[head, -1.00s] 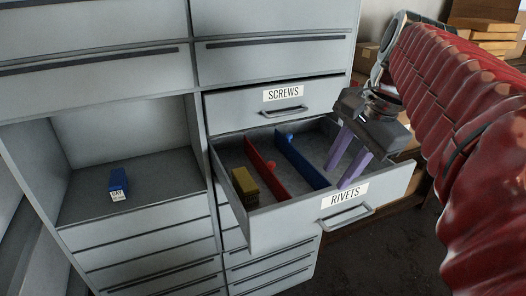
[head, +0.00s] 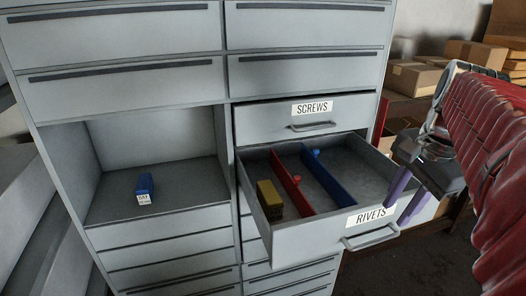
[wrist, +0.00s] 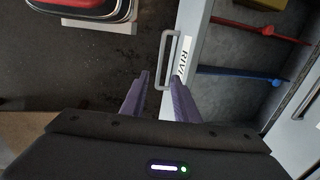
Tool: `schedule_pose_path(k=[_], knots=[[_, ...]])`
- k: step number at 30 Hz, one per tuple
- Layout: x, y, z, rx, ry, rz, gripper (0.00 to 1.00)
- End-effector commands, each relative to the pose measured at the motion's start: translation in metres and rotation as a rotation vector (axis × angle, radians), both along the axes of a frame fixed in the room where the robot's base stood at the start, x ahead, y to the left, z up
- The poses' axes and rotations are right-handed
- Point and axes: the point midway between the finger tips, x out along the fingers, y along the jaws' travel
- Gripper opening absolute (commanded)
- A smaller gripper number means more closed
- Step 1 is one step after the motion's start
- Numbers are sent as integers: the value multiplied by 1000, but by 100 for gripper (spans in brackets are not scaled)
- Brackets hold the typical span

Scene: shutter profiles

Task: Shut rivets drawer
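The rivets drawer (head: 300,238) is pulled open below the shut screws drawer (head: 305,119). Its RIVETS label and grey bar handle (head: 371,239) are on the front. The handle (wrist: 164,62) and drawer front (wrist: 190,50) also show in the wrist view. My gripper (head: 396,212) is at the right end of the drawer front, fingers pointing down. In the wrist view its two purple fingers (wrist: 159,80) are apart with nothing held. The near end of the handle appears between the fingertips there; whether they touch it I cannot tell.
The open drawer holds a yellow-brown box (head: 269,199), a red divider (head: 292,182) and a blue divider (head: 327,178). A blue box (head: 145,188) stands in the open cabinet bay at left. Cardboard boxes (head: 415,80) are at the back right. Dark floor is clear before the drawer.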

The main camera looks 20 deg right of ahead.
Motion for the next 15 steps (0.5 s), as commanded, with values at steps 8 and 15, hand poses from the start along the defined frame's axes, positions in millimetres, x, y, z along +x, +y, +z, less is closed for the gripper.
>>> schedule_pose_path(k=[8, 15], knots=[[9, 1, -44, 3, 2, 3, 28], [16, 1, -79, 2, 1, 2, 28]])
